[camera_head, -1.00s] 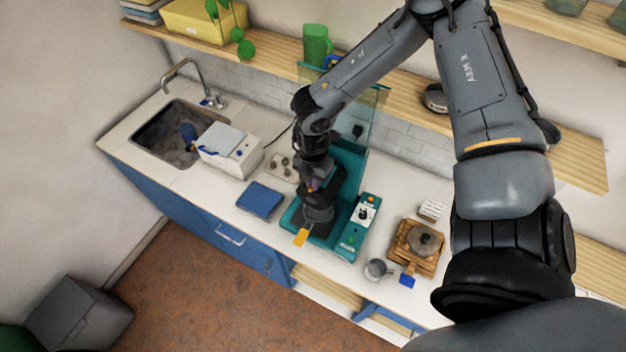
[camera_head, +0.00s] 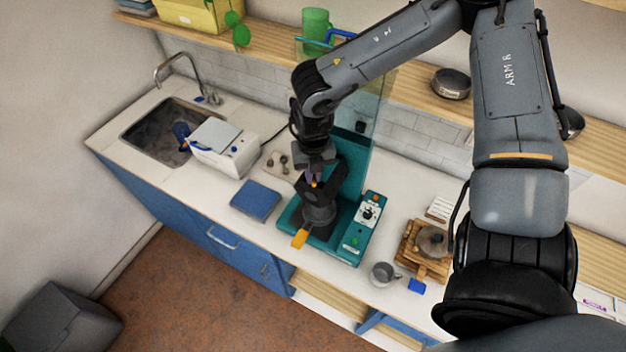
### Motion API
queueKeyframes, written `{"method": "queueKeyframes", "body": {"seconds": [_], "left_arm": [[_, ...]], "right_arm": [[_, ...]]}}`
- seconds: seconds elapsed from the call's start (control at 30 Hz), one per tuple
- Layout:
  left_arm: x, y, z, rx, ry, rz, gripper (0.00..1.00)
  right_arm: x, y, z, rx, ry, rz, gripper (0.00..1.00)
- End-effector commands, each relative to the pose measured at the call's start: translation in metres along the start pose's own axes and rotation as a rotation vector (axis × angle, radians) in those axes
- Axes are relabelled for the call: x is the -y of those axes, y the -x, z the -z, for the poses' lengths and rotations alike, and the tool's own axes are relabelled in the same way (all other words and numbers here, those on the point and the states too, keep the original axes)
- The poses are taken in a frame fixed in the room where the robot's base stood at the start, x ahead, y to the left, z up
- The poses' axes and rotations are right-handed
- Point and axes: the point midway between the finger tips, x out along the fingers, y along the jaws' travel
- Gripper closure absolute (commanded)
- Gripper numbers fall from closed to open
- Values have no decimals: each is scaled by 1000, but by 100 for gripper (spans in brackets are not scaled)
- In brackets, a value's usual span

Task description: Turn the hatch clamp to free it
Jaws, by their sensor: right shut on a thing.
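A teal machine (camera_head: 345,245) stands on the counter, with a clear upright pane (camera_head: 372,105) behind it. A dark, rounded clamp-like part (camera_head: 319,212) sits on its base, and an orange tab (camera_head: 300,238) sticks out at the front. My right gripper (camera_head: 313,181) points down at the top of this dark part and is shut on it. The fingertips are small and dark against it, so the exact grip is hard to see. My left gripper is not in view.
A blue pad (camera_head: 256,200) and a white box-like appliance (camera_head: 225,150) stand left of the machine, near the sink (camera_head: 160,130). A grey mug (camera_head: 383,273) and a wooden stand with a round lid (camera_head: 428,243) are to its right. A shelf (camera_head: 410,85) runs behind.

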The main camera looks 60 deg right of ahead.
Motion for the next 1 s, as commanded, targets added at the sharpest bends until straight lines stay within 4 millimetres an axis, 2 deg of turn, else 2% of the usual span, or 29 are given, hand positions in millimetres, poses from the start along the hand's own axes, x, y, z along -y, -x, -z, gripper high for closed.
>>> {"method": "queueKeyframes", "body": {"seconds": [0.03,0.4,0.7,1.0], "left_arm": [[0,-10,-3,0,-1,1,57],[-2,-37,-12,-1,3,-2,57],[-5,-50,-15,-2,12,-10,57],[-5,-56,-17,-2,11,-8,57]], "right_arm": [[0,-4,0,2,45,-1,100],[0,-3,0,1,396,-1,100],[0,-1,0,1,660,0,100],[0,0,0,0,838,1,100]]}}
